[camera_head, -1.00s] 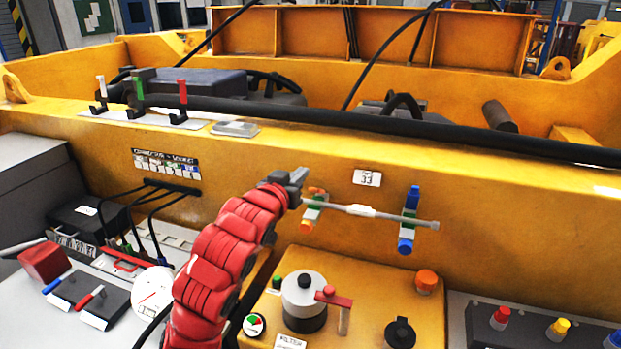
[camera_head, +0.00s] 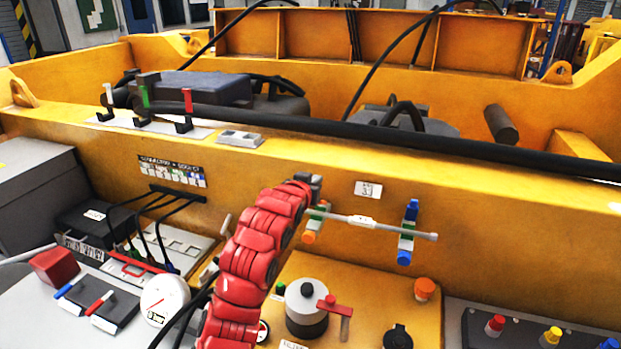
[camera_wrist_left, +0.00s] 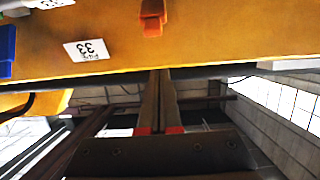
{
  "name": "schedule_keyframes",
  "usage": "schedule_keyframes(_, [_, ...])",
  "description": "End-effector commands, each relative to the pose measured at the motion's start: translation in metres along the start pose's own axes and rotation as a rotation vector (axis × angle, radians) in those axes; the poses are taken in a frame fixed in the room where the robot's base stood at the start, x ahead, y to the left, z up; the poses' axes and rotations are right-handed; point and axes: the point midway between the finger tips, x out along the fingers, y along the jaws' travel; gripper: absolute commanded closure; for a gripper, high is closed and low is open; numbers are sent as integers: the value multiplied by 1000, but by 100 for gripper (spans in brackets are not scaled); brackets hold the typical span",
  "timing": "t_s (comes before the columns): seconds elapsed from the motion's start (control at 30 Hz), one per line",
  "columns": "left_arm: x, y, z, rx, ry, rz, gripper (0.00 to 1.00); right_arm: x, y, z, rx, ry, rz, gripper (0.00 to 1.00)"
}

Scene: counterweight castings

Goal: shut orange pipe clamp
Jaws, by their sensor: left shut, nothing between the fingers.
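The orange pipe clamp (camera_head: 310,237) is on the front face of the yellow casting, at the left end of a thin grey pipe (camera_head: 390,230). Its lower orange end and a green part show; my left arm partly hides its upper end, so I cannot tell if it is shut. My left gripper (camera_head: 312,181) is shut and empty, just above and left of the clamp. In the left wrist view the shut fingers (camera_wrist_left: 163,75) point toward an orange clamp part (camera_wrist_left: 152,17), with a visible gap between. My right gripper is not in view.
A blue clamp (camera_head: 405,257) holds the pipe's right part. A label marked 33 (camera_head: 368,190) is above the pipe. Below stands a yellow box with a grey cylinder (camera_head: 306,305) and an orange knob (camera_head: 425,289). Black cables (camera_head: 165,215) hang at the left.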

Motion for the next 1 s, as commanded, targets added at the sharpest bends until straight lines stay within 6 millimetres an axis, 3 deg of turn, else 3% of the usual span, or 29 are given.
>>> schedule_keyframes(0.07, [5, 0, 1, 0, -3, -2, 100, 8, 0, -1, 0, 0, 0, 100])
schedule_keyframes(0.4, [-6, 0, 31, 3, -1, -2, 100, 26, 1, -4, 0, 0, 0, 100])
schedule_keyframes(1.0, [-8, 0, 41, 1, 8, -1, 100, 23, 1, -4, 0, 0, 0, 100])
